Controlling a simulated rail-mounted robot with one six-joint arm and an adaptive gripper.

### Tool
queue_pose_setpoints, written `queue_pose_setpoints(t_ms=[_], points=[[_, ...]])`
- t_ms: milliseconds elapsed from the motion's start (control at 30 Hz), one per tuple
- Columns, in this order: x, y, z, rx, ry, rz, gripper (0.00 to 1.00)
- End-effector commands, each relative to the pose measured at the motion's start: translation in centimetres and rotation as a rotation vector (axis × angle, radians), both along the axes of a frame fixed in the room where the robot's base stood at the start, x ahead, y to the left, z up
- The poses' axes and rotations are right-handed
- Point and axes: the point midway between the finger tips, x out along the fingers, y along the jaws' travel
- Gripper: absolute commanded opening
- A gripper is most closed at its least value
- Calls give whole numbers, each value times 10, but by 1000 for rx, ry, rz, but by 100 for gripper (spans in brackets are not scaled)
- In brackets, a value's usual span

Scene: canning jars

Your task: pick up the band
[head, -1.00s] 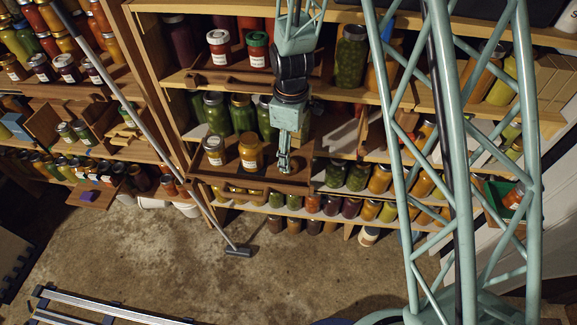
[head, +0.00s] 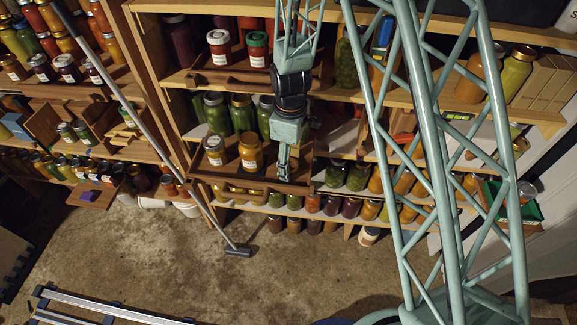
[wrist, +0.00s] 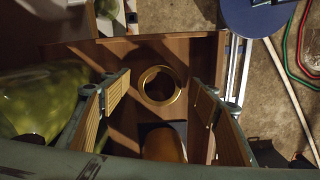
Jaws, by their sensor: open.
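The band is a gold ring (wrist: 160,85) lying on the brown wooden tray (wrist: 205,50) in the wrist view. My gripper (wrist: 161,93) is open, with a ribbed finger pad on each side of the band and clear gaps to both. Nothing is between the pads except the view of the band below. In the head view my gripper (head: 284,165) hangs over the right part of the tray (head: 250,185). I cannot make out the band there.
An amber jar (wrist: 163,145) stands close by the band, and a large green jar (wrist: 38,105) is at the left in the wrist view. In the head view the amber jar (head: 251,155) and a white-lidded jar (head: 214,152) stand left of my gripper. Full shelves surround them.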

Motion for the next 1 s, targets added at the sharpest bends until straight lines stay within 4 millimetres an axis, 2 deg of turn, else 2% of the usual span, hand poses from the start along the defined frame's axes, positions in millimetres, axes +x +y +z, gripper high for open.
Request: queue_pose_setpoints(t_ms=[433,667,1000], points=[[0,0,0,0,0,0,56],[0,0,0,0,0,0,35],[0,0,0,0,0,0,35]])
